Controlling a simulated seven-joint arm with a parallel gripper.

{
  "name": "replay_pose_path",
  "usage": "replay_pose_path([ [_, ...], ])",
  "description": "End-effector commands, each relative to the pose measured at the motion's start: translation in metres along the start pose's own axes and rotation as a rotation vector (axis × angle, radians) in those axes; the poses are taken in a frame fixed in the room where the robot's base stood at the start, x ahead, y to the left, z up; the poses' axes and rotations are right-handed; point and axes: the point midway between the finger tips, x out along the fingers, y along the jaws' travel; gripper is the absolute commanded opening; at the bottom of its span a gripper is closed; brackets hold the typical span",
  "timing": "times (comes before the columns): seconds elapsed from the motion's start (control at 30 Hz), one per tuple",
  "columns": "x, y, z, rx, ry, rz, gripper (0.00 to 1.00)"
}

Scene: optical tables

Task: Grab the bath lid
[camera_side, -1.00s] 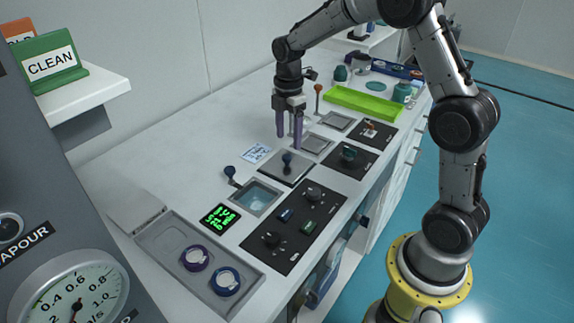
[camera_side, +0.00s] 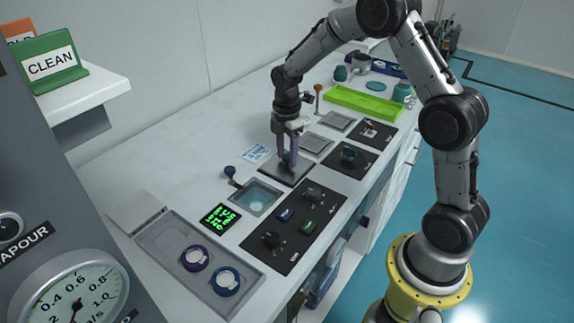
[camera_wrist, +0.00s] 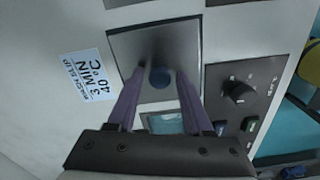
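The bath lid is a square grey metal plate (camera_side: 300,178) with a round dark blue knob; it lies flat on the bench beside the open water bath (camera_side: 256,197). In the wrist view the lid (camera_wrist: 127,48) is ahead, its blue knob (camera_wrist: 160,78) near the centre. My gripper (camera_side: 288,163) points down over the lid, with its purple fingers at the knob. In the wrist view my gripper (camera_wrist: 161,73) is open, one finger on each side of the knob, with small gaps visible. The side view partly hides the knob behind the fingers.
A printed card (camera_side: 256,153) lies left of the lid. A blue-knobbed handle (camera_side: 230,172) stands by the bath. A black control panel (camera_side: 293,228) is in front, and a second panel (camera_side: 349,160) is to the right. A green tray (camera_side: 365,103) is farther back.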

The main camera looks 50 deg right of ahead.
Motion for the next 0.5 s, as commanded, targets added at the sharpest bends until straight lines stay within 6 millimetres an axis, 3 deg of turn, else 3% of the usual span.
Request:
replay_pose_path([
  [0.03, -0.0003, 0.0001, 0.0, 0.0, 0.0, 0.0, 0.4],
  [0.27, -0.0005, 0.0001, 0.0, 0.0, 0.0, 0.001, 0.0],
  [0.5, -0.0011, 0.0005, 0.0, 0.0, 0.0, 0.002, 0.0],
])
